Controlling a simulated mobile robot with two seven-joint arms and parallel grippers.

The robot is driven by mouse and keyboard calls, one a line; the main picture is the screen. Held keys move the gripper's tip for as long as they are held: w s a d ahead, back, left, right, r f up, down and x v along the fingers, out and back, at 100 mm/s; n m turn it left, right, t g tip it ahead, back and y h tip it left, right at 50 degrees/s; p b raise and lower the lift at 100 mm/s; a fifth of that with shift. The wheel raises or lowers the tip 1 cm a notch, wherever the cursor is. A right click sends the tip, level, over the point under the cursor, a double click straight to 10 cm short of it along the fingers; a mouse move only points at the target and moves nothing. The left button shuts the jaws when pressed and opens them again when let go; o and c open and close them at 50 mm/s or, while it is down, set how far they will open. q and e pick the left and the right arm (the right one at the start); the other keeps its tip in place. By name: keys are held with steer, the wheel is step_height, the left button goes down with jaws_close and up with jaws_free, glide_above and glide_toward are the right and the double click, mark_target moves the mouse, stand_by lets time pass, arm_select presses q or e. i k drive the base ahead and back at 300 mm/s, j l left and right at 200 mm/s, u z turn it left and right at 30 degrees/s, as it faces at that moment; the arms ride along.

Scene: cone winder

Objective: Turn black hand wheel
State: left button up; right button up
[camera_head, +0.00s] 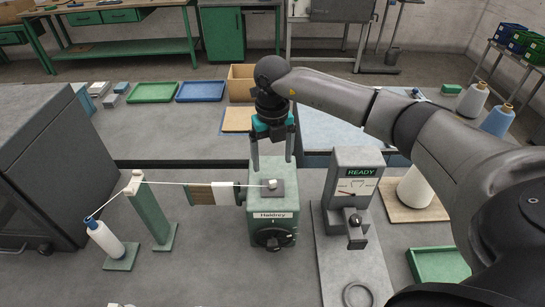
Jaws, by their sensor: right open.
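The black hand wheel (272,239) sits on the front face of the green cone winder (270,192), under its "Haldrey" label. My right gripper (272,158) is open, fingers pointing down, over the back part of the winder's top. It is apart from the hand wheel, which is lower and nearer to me. Nothing shows between its fingers. A small pale knob (272,184) stands on the winder's top. My left gripper is not in view.
A thread runs from a bottle-shaped spool (105,238) over a green post (150,210) to the winder. A gauge unit reading "READY" (355,180) stands to the right. A dark cabinet (45,170) is at the left. The counter before the wheel is clear.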

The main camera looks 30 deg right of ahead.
mark_target(274, 244)
steer(key=z, duration=1.05)
